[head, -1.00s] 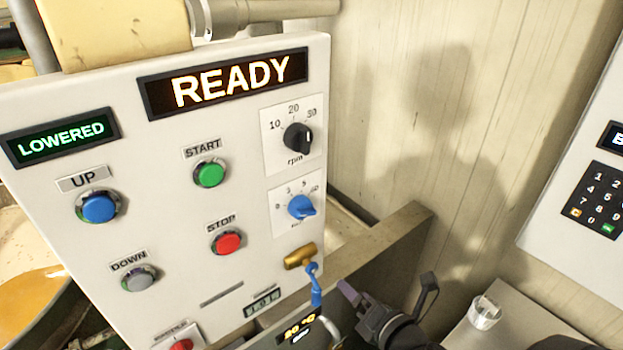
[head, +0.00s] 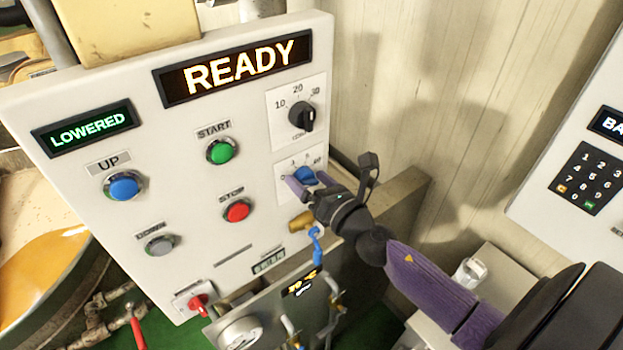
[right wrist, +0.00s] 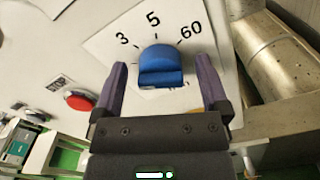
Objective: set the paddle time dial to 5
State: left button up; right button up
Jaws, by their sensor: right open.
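The paddle time dial is a blue knob (head: 305,176) on a white plate at the right side of the control panel (head: 185,120). The right wrist view shows the same blue knob (right wrist: 162,68) close up, with the marks 3, 5 and 60 around its top. My right gripper (head: 308,180) is at the knob. In the right wrist view its two purple fingers (right wrist: 162,82) stand open, one on each side of the knob, with gaps between. The knob's lower part and its pointer are hard to make out. My left gripper is not in view.
The black rpm knob (head: 302,116) is just above the dial. The green start button (head: 221,151) and red stop button (head: 237,210) are to its left. A brass valve with a blue handle (head: 317,245) sits below. A keypad panel (head: 590,180) is at the right.

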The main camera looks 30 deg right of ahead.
jog(key=shift+c, duration=0.2)
jog(key=c, duration=1.2)
jog(key=shift+c, duration=0.2)
jog(key=shift+m, duration=0.3)
jog(key=m, duration=0.3)
jog(key=shift+d+m, duration=0.1)
jog(key=shift+m, duration=0.3)
jog(key=m+p, duration=0.1)
jog(key=m, duration=0.3)
jog(key=m+p, duration=0.1)
jog(key=m, duration=0.4)
jog(key=shift+f, duration=0.15)
jog(key=m+p, duration=0.1)
jog(key=m, duration=0.3)
jog(key=shift+f+p, duration=0.1)
jog(key=shift+p, duration=0.25)
jog(key=shift+m, duration=0.3)
